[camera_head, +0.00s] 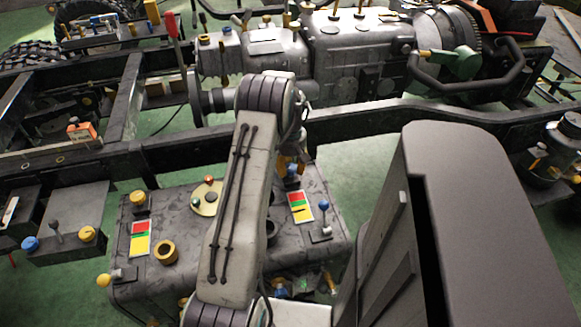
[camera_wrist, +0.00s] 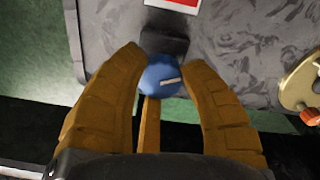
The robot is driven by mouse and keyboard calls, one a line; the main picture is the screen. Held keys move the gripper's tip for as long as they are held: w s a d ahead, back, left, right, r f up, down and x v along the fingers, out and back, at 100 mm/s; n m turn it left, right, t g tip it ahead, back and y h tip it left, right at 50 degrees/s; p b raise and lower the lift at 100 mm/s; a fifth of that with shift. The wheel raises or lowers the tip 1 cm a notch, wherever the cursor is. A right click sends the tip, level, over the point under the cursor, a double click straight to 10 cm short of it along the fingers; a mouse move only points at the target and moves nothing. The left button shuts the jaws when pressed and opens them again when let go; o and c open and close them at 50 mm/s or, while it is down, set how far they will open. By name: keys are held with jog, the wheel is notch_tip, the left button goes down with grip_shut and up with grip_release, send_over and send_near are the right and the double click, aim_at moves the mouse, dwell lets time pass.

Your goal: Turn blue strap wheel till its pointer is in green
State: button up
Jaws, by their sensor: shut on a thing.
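A round blue wheel (camera_wrist: 160,77) with a short white mark on its face sits between the two orange fingers of my gripper (camera_wrist: 164,82) in the wrist view. The fingers are shut on it from both sides. The mark slants slightly and lies right of the wheel's middle. A dark block and a card's red end (camera_wrist: 178,3) lie just above the wheel. In the head view, the blue wheel (camera_head: 292,170) shows partly beside my arm, near a red, green and yellow card (camera_head: 300,207). I cannot tell which colour the mark points to.
A dark frame rail (camera_head: 400,115) runs behind the wheel. Green floor shows around the tank.

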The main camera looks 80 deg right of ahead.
aim_at(290, 167)
jog(key=shift+c, duration=0.7)
jog(key=shift+f+m+b, duration=0.1)
jog(key=shift+m+b, duration=0.2)
jog(key=shift+m, duration=3)
jog(key=shift+a, duration=0.1)
jog(key=o, duration=1.2)
notch_tip(290, 167, up, 12)
jog(key=shift+r, duration=0.1)
